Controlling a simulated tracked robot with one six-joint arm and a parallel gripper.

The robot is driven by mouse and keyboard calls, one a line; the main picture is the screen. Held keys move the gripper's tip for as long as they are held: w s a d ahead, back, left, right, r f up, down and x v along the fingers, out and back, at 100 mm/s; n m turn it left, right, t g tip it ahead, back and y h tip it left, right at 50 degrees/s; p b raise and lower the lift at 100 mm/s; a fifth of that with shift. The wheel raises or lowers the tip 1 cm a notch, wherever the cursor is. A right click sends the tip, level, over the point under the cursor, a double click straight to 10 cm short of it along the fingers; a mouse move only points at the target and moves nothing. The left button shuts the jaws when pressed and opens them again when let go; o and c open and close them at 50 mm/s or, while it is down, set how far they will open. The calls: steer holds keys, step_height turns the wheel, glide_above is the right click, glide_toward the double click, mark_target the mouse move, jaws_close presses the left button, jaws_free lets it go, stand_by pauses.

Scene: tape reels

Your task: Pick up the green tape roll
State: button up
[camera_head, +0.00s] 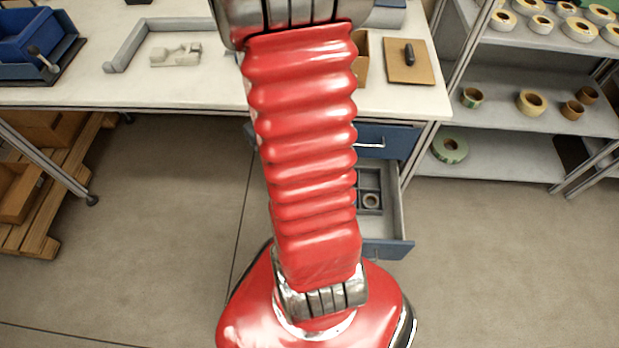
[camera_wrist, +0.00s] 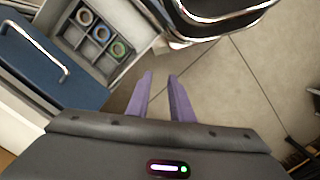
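In the wrist view, a small roll with a green rim (camera_wrist: 119,50) lies in a compartment of the open drawer (camera_wrist: 133,62). My gripper (camera_wrist: 159,76) shows two purple fingers, apart with nothing between them. The fingertips appear to the right of and below the green-rimmed roll in that picture, over the floor and apart from the roll. In the head view, a larger green roll (camera_head: 450,147) leans or lies on the lower shelf at the right. My gripper is not visible in the head view.
Two other small rolls, one tan (camera_wrist: 85,17) and one greyish (camera_wrist: 101,34), sit in neighbouring drawer compartments. The blue drawer front (camera_head: 386,249) juts out below the white workbench (camera_head: 200,88). Shelves (camera_head: 500,98) with several rolls stand right. Floor between is clear.

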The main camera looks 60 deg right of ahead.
steer(key=s+d+f+n, duration=0.2)
steer(key=d+f+n, duration=0.1)
steer(key=f, duration=0.4)
steer(key=s+d+f+n, duration=0.3)
steer(key=d+f, duration=0.2)
steer(key=f, duration=0.3)
steer(key=s+d+f+n, duration=0.3)
steer(key=d+f+n, duration=0.1)
steer(key=f, duration=0.4)
steer(key=shift+d+f+t+h, duration=0.15)
steer(key=shift+d+t+h, duration=0.2)
steer(key=shift+t+h, duration=0.05)
steer(key=shift+f, duration=4.3)
steer(key=shift+f, duration=0.15)
steer(key=shift+s+a+f, duration=0.1)
steer(key=shift+f, duration=1.15)
steer(key=shift+s+a+f, duration=0.1)
steer(key=shift+f, duration=1.1)
steer(key=shift+c, duration=0.2)
